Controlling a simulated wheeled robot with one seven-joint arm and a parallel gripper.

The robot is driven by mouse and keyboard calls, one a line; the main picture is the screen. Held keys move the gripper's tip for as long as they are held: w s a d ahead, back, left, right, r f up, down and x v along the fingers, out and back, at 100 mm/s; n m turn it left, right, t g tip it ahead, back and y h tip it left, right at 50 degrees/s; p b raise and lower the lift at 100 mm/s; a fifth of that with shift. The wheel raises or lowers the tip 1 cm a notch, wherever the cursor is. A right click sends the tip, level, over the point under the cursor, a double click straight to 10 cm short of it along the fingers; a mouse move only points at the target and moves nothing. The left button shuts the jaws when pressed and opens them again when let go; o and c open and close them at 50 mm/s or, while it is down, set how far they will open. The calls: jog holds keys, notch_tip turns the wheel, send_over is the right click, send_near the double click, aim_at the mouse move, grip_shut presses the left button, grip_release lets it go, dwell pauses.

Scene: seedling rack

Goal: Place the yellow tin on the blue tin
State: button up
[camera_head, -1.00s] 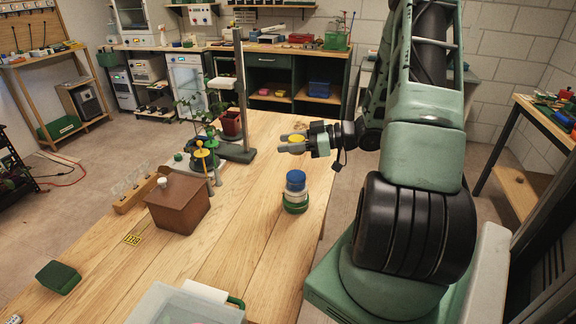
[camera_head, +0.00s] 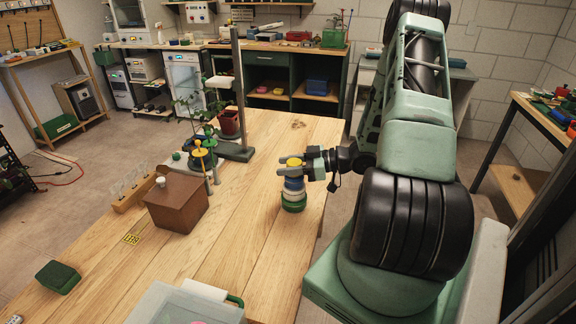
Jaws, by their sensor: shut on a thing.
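The yellow tin (camera_head: 294,162) is between the fingers of my gripper (camera_head: 288,171), which is shut on it. The tin is upright, with its yellow top showing above the fingers. The blue tin (camera_head: 294,184) is directly below the gripper, at the top of a small stack. The fingers hide the lower part of the yellow tin, so I cannot tell whether it touches the blue tin.
Under the blue tin are a pale tin (camera_head: 293,195) and a green one (camera_head: 293,206). A brown box with a white knob (camera_head: 178,206) stands to the left on the wooden table (camera_head: 240,245). A potted plant and stand (camera_head: 238,152) are behind. A clear bin (camera_head: 185,305) is in front.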

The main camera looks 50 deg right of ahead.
jog(key=o, duration=1)
jog(key=shift+f, duration=0.1)
jog(key=shift+s+r, duration=0.1)
jog(key=shift+r, duration=0.1)
jog(key=b+v, duration=0.2)
jog(key=v, duration=0.9)
jog(key=shift+s+d, duration=0.25)
jog(key=shift+s, duration=0.1)
